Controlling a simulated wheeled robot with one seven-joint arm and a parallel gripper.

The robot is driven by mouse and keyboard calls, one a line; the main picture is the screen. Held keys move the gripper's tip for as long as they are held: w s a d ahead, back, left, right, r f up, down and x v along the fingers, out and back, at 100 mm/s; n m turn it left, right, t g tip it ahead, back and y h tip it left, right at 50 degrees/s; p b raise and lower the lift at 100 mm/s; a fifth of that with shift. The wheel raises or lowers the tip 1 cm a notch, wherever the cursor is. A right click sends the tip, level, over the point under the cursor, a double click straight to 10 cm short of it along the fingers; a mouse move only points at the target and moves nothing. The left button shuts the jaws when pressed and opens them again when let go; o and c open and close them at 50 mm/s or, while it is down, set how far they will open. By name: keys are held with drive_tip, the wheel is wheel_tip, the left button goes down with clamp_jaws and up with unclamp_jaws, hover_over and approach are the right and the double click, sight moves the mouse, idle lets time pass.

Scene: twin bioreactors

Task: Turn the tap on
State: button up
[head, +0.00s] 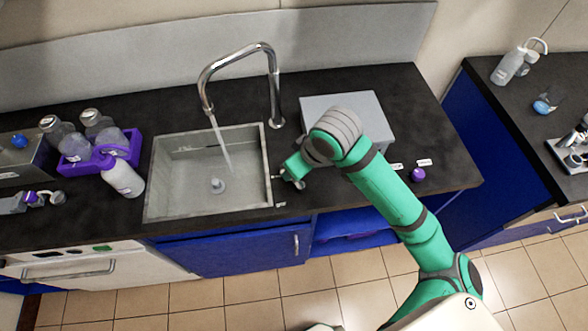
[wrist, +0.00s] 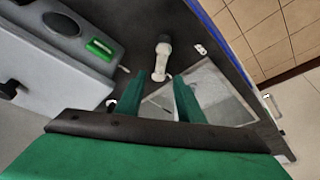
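The chrome tap (head: 275,85) arches over the grey sink (head: 165,190). A stream of water (head: 222,145) runs from its spout into the basin. My gripper (head: 291,175) is low over the counter at the sink's right edge, its fingertips small and partly hard to make out in the head view. In the wrist view my gripper (wrist: 158,86) has its two green fingers apart with nothing held between them. A pale knob or lever (wrist: 161,62) stands just beyond the fingertips; I cannot tell whether it touches them. The sink (wrist: 215,92) shows behind the fingers.
A grey box (head: 370,115) stands behind my arm, right of the sink; it also shows in the wrist view (wrist: 85,75). A purple rack (head: 75,165) with bottles and a white bottle (head: 122,178) are left of the sink. A purple knob (head: 418,174) is at the right.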

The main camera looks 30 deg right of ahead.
sight(303, 186)
drive_tip(key=v, duration=0.6)
drive_tip(key=shift+r, duration=0.25)
drive_tip(key=shift+s+d, duration=0.15)
